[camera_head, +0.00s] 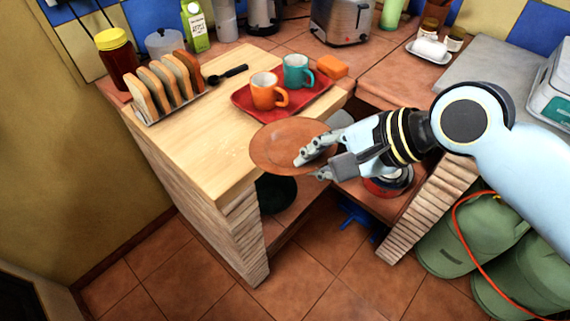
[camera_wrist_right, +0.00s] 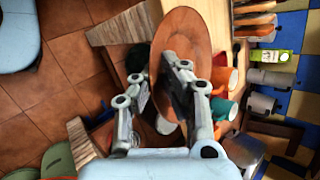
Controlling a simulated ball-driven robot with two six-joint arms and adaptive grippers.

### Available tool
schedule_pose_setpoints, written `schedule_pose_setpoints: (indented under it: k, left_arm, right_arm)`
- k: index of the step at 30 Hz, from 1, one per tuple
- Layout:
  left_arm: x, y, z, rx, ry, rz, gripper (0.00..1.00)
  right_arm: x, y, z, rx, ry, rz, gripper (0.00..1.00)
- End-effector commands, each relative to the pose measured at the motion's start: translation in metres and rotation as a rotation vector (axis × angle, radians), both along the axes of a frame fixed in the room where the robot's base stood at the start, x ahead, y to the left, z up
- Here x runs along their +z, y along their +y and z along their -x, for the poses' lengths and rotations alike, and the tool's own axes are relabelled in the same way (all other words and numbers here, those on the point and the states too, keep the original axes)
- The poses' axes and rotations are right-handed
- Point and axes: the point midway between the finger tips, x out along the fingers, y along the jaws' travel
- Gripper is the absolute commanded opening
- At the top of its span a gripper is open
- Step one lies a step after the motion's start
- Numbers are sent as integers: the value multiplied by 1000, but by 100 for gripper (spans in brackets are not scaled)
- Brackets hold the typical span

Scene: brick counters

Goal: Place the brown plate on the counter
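The brown plate (camera_head: 270,146) is round and roughly level in the head view, overlapping the right edge of the wooden counter top (camera_head: 195,152) and partly sticking out past it. I cannot tell whether it touches the wood. My right gripper (camera_head: 312,160) comes in from the right and is shut on the plate's near right rim, with a finger above and a finger below. In the right wrist view, the plate (camera_wrist_right: 190,35) runs between the fingers of my right gripper (camera_wrist_right: 160,92). My left gripper is not in view.
A red tray (camera_head: 247,112) with an orange mug (camera_head: 264,94) and a teal mug (camera_head: 294,72) stands just behind the plate. A toast rack (camera_head: 160,88) and a black spoon (camera_head: 230,74) lie further back. The counter's front left is clear.

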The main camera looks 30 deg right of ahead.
Motion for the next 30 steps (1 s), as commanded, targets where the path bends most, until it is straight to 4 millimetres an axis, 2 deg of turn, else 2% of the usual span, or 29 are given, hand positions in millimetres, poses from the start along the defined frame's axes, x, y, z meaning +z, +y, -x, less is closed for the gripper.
schedule_pose_setpoints:
  k: [7, 11, 14, 16, 22, 26, 30]
  left_arm:
    - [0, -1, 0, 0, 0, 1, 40]
    - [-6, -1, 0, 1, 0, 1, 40]
    - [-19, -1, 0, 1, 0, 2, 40]
    - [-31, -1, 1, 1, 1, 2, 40]
    - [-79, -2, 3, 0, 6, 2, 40]
    - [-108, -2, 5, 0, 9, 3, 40]
    - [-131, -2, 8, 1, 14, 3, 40]
  right_arm:
    - [8, -8, 6, 2, -3, -1, 0]
    - [10, -9, -4, 2, -7, -2, 0]
    - [15, -12, -28, 8, -12, -1, 0]
    - [23, -15, -51, 16, -16, 0, 0]
    - [57, -17, -112, 80, -15, 1, 0]
    - [79, -15, -133, 146, -11, 1, 0]
    - [94, -13, -134, 220, -5, 2, 0]
